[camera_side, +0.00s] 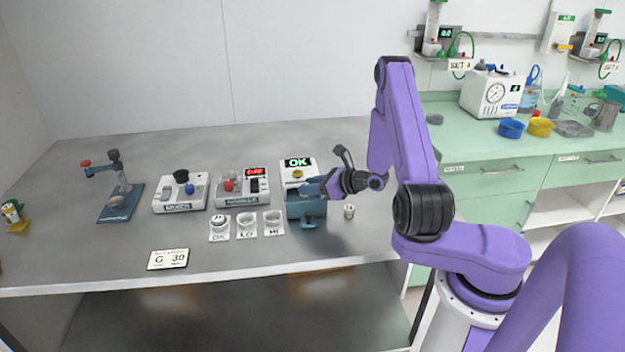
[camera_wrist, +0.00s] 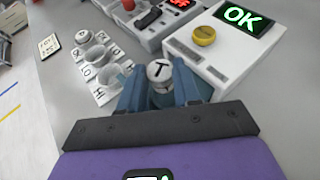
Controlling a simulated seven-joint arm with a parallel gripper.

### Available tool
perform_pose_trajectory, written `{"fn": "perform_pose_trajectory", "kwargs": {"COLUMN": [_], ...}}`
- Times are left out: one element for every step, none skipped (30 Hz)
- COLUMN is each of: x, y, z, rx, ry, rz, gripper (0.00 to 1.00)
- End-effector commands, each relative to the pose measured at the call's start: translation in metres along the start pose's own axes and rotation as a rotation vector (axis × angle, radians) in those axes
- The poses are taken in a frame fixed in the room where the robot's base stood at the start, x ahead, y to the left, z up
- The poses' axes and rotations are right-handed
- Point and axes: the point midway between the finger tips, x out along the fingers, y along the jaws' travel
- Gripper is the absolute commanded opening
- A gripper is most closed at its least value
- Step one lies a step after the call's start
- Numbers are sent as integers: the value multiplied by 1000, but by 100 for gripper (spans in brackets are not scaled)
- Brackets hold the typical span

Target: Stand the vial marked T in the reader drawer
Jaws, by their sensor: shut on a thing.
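The vial marked T (camera_wrist: 159,72) shows its white cap between my gripper's blue fingers (camera_wrist: 158,88) in the wrist view. My gripper (camera_side: 312,188) is shut on it, over or in the reader drawer (camera_side: 307,210). The blue-grey drawer is pulled out at the front of the white reader (camera_side: 297,168), whose display reads OK. The reader also shows in the wrist view (camera_wrist: 215,55), with a yellow knob. The vial's lower part is hidden, so I cannot tell whether it touches the drawer floor.
Several small white cup holders (camera_side: 246,226) stand left of the drawer, one holding a capped vial. A small container (camera_side: 349,211) stands to its right. Two devices (camera_side: 243,187) (camera_side: 181,192) and a stand (camera_side: 118,195) are farther left. A card (camera_side: 168,259) lies near the front edge.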

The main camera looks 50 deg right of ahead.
Motion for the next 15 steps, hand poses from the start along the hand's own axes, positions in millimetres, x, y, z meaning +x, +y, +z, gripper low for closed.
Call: {"fn": "perform_pose_trajectory", "kwargs": {"x": [2, 3, 5, 6, 6, 7, 8, 9, 9, 10, 10, 11, 11, 11, 11], "y": [0, 0, 0, 0, 0, 0, 0, 0, 0, 0, 1, 1, 1, 2, 2], "z": [-5, -8, -11, -13, -15, -18, -20, -21, -23, -25, -26, -28, -29, -30, -30], "rx": [3, 2, 2, 1, 1, 1, 1, 1, 0, 0, 1, 2, 2, 3, 3], "ry": [1, 1, 1, 0, 0, 0, 0, 0, 1, 2, 4, 7, 8, 8, 9], "rz": [1, 1, 1, 1, 1, 1, 1, 1, 1, 1, 1, 2, 2, 3, 3], "gripper": [4, 4, 4, 4, 4, 4, 4, 4, 4, 4, 4, 4, 4, 4, 4]}}
